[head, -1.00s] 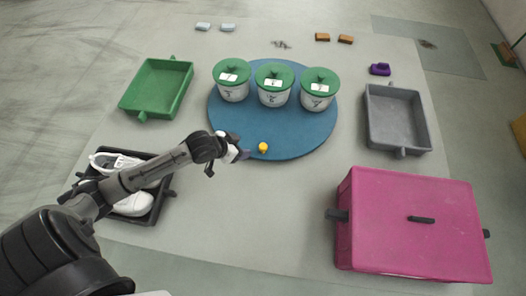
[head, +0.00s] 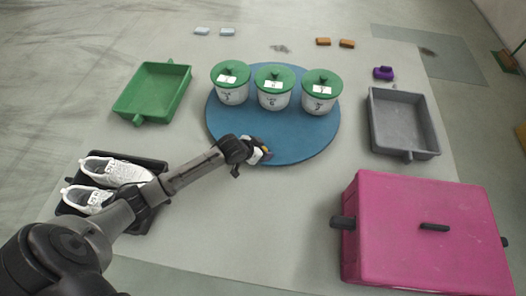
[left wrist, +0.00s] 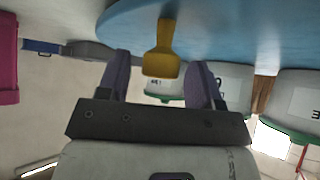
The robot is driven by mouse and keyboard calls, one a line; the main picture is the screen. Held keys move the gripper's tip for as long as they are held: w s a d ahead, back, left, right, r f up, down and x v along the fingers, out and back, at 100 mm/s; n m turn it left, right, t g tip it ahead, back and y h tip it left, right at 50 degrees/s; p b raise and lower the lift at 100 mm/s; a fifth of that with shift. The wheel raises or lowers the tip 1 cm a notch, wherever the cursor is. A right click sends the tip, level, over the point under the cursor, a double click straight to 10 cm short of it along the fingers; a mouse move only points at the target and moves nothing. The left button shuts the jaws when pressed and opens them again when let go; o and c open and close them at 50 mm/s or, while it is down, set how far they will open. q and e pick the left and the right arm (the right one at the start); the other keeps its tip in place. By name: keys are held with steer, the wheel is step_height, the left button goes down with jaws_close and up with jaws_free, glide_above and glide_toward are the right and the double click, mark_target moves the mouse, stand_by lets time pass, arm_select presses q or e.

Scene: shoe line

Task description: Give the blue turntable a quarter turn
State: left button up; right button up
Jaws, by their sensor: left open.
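The blue turntable (head: 225,122) lies flat on the grey table and bears three white tubs with green lids, labelled, in a row toward its back: left tub (head: 232,92), middle tub (head: 273,96), right tub (head: 320,100). A yellow knob (left wrist: 163,60) stands at the turntable's near edge; in the head view my left gripper mostly hides it. My left gripper (head: 262,150) is open at the near edge. In the left wrist view its two purple-grey fingers (left wrist: 160,80) stand either side of the knob, with gaps beside it. My right gripper is out of view.
A green tray (head: 125,104) lies left, a grey tray (head: 432,150) right. A black tray (head: 155,165) with white shoes (head: 115,171) sits by my left arm. A magenta box (head: 390,235) stands front right. Small orange, pale blue and purple pieces lie at the back.

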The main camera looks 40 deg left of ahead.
arm_select(q)
steer(key=shift+w+f, duration=0.2)
steer(key=shift+w, duration=0.05)
jaws_close()
stand_by(0.6)
